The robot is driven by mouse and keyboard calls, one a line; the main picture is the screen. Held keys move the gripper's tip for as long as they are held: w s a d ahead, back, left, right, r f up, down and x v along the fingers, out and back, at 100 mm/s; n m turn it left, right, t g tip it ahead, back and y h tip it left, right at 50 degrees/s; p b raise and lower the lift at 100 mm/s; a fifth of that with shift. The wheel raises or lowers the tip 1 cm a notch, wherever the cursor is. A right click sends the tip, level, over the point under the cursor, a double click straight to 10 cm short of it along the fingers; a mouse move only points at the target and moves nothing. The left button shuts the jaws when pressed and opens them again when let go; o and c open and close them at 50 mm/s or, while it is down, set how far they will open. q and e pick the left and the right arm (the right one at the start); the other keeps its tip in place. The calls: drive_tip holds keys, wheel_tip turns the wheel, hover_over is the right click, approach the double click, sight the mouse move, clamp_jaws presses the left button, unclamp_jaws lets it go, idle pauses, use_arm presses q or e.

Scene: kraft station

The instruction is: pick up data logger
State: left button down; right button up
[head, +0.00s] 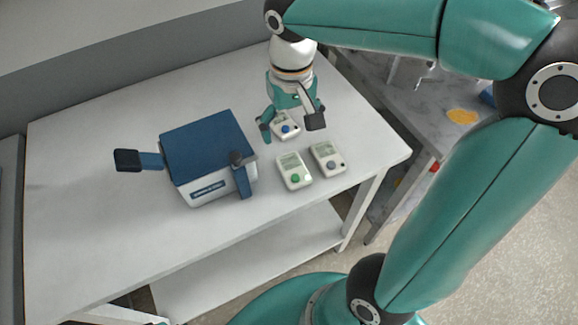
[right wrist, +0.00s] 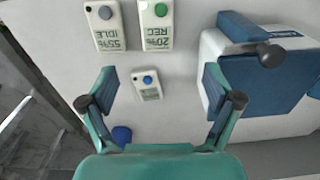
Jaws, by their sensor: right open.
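Three white data loggers with small screens lie on the white table. One has a blue button (head: 286,127), one a green button (head: 293,170) and one a grey button (head: 328,158). My right gripper (head: 291,121) is open and points down over the blue-button logger, with a finger on either side in the picture. In the right wrist view, the blue-button logger (right wrist: 146,86) lies between the spread fingers, untouched as far as I can see. The screens of the green-button logger (right wrist: 155,25) read "20% REC" and of the grey-button logger (right wrist: 105,25) "55% IDLE". My left gripper is out of view.
A blue-topped white device (head: 208,150) with dark-ended handles stands left of the loggers. A grey side table (head: 400,105) with a yellow patch stands beyond the right edge. The white table (head: 90,220) is clear at left and at back. A blue rounded thing (right wrist: 122,135) shows near my gripper's base.

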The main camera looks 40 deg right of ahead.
hover_over(291, 165)
drive_tip(key=f, duration=0.8)
drive_tip(key=shift+s+a+f, duration=0.1)
drive_tip(key=shift+a, duration=0.15)
drive_tip(key=shift+d+f, duration=0.15)
drive_tip(key=shift+f, duration=1.2)
drive_tip(key=shift+d+f, duration=0.15)
drive_tip(key=shift+f, duration=1.15)
drive_tip(key=shift+c, duration=0.3)
drive_tip(key=c, duration=1.2)
drive_tip(key=shift+r, duration=0.1)
